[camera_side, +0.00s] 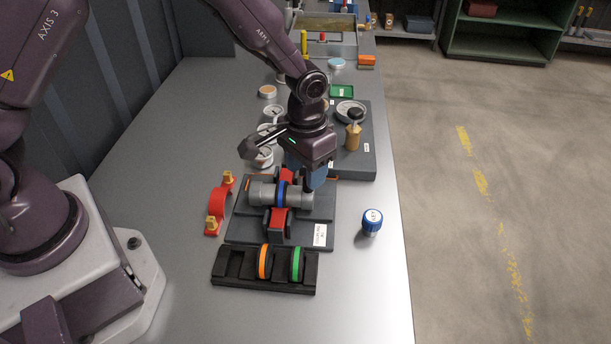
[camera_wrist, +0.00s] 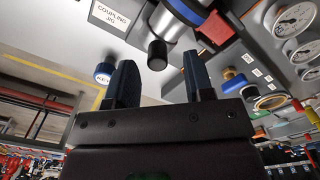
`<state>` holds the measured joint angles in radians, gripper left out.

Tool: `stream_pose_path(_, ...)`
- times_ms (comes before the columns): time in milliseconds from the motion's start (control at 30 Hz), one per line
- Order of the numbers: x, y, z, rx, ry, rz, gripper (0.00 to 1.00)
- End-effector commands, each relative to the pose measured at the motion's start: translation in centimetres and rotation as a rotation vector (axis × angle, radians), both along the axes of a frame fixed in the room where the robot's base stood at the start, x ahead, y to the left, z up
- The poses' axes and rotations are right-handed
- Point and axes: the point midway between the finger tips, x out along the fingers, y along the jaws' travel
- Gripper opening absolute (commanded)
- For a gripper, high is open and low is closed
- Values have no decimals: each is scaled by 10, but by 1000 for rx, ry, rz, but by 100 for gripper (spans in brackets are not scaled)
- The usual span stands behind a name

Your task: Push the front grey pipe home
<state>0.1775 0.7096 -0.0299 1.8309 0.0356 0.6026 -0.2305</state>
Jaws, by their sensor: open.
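Grey pipe lies in the coupling jig (camera_side: 318,214), with a section (camera_side: 262,194) left of a blue ring (camera_side: 281,194) and a section (camera_side: 301,197) right of it. I cannot tell whether the pipe ends meet inside the ring. Red supports (camera_side: 279,222) hold the ring. My gripper (camera_side: 304,183) is over the right end of the pipe, its blue fingers partly hiding the scene behind. In the wrist view the open fingers (camera_wrist: 160,72) have nothing between them; the grey pipe (camera_wrist: 180,36) and a black cylinder (camera_wrist: 157,54) are beyond them. Contact cannot be told.
A black rack (camera_side: 232,279) with an orange ring (camera_side: 264,262) and a green ring (camera_side: 297,264) lies in front. Gauges (camera_side: 270,132) and a brass valve (camera_side: 353,137) stand behind. The bench's right front is clear.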

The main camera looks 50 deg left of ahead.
Motion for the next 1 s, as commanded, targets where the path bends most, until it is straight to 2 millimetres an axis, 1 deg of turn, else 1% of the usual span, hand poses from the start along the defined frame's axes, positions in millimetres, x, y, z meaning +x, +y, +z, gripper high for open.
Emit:
stream_pose_path(33,1,0,13,-1,-6,0,48)
stream_pose_path(200,1,0,52,-1,-5,1,48)
stream_pose_path(300,1,0,72,0,-3,0,48)
stream_pose_path(400,0,1,87,0,-2,0,48)
stream_pose_path(500,0,1,96,1,0,0,48)
stream_pose_path(600,0,1,101,1,2,0,48)
stream_pose_path(967,0,1,102,1,3,-10,48)
stream_pose_path(1000,-4,1,100,3,14,-25,48)
